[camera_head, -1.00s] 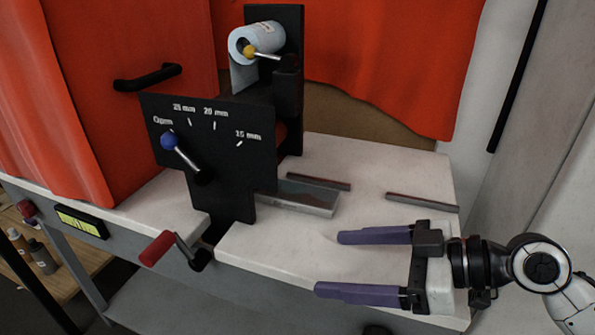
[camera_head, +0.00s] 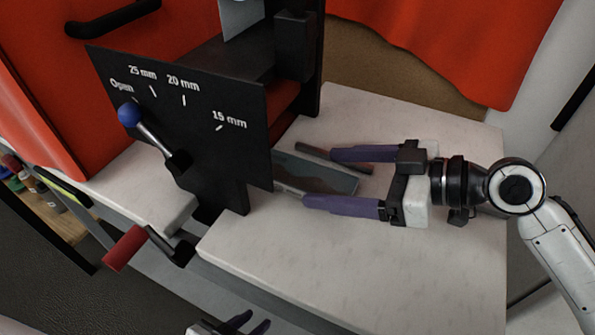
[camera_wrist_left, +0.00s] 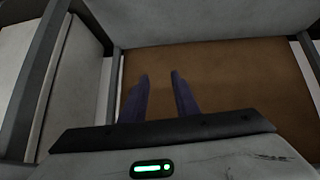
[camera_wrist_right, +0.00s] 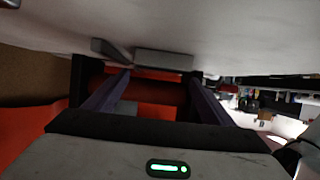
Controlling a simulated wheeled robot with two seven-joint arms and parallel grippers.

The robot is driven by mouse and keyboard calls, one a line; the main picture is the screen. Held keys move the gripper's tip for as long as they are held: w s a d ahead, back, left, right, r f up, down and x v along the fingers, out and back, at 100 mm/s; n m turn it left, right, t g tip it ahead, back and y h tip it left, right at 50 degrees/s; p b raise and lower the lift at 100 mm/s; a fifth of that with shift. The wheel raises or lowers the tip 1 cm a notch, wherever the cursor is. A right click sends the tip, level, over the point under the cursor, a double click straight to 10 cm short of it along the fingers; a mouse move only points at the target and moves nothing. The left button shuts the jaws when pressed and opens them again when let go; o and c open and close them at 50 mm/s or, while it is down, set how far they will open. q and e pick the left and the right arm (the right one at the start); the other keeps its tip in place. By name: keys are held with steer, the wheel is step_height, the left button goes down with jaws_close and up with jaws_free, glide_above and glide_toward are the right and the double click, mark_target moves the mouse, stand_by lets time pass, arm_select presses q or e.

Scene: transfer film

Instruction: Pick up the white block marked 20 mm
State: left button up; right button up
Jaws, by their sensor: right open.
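I see no white block marked 20 mm in any view. The words "20 mm" show only on a black upright plate (camera_head: 184,83), between "25 mm" and "15 mm". My right gripper (camera_head: 318,177) is open and seems empty over the white worktop, close to the plate's right side. Its purple fingers lie over or beside a grey metal piece (camera_head: 338,183), partly hidden by them. In the right wrist view, grey blocks (camera_wrist_right: 165,60) show beyond the open fingers. My left gripper (camera_head: 245,322) is low at the bottom edge; in the left wrist view its fingers (camera_wrist_left: 160,75) are apart and empty.
A blue-knobbed lever (camera_head: 130,115) on the plate points towards "Open". A red-handled crank (camera_head: 125,248) juts out at the front left. A black post (camera_head: 292,60) and red curtains (camera_head: 440,40) stand behind. The worktop's front right (camera_head: 400,265) is clear.

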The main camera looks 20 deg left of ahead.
mark_target(303, 174)
steer(key=x, duration=0.4)
steer(key=shift+w+a+f, duration=0.1)
steer(key=shift+f, duration=0.05)
steer(key=c, duration=1.2)
